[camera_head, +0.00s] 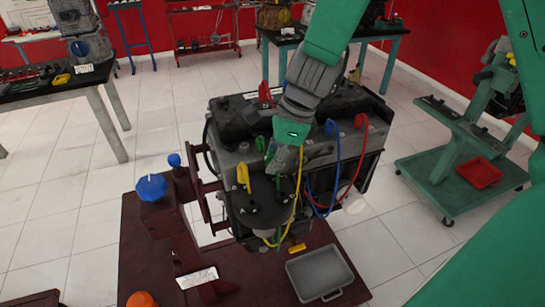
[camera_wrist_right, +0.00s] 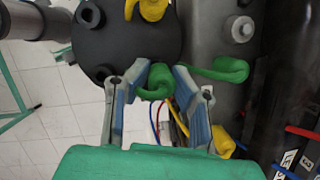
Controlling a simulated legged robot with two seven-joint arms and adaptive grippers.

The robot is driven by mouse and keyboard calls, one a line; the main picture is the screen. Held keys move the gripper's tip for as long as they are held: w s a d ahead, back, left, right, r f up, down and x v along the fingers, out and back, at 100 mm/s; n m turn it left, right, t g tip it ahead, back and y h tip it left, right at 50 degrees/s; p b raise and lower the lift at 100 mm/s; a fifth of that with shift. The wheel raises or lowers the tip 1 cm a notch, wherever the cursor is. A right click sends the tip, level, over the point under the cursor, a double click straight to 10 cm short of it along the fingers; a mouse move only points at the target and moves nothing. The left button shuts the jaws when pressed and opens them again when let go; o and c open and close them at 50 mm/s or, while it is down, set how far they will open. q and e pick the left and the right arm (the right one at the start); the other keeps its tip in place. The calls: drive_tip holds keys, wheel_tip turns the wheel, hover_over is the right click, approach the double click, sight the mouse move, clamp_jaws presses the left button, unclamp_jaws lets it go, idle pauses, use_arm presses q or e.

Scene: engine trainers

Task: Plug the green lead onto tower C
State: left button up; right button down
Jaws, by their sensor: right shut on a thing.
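My right gripper (camera_head: 273,168) reaches down from the top of the head view over the front of the engine. In the right wrist view its two fingers (camera_wrist_right: 160,92) are shut on the green lead's hooked end (camera_wrist_right: 156,80). This end is at the lower right edge of the round black cap (camera_wrist_right: 125,45); whether it touches the cap is unclear. Bare black towers stand on the cap, one at the upper left (camera_wrist_right: 90,14) and one lower down (camera_wrist_right: 102,73). I cannot read any tower letter. Another green hooked end (camera_wrist_right: 228,69) lies to the right. My left gripper is out of view.
A yellow boot (camera_head: 243,177) stands on the cap. Blue (camera_head: 330,127) and red (camera_head: 360,121) boots are at the engine's right, with wires hanging in front. The dark red stand holds a blue knob (camera_head: 151,187) and a grey tray (camera_head: 318,273).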

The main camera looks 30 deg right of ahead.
drive_tip(key=shift+f, duration=0.6)
idle(1.0)
drive_tip(key=c, duration=1.3)
unclamp_jaws()
drive_tip(key=shift+r, duration=0.15)
drive_tip(key=v, duration=1.1)
drive_tip(key=shift+d+r, duration=0.2)
drive_tip(key=shift+r, duration=0.05)
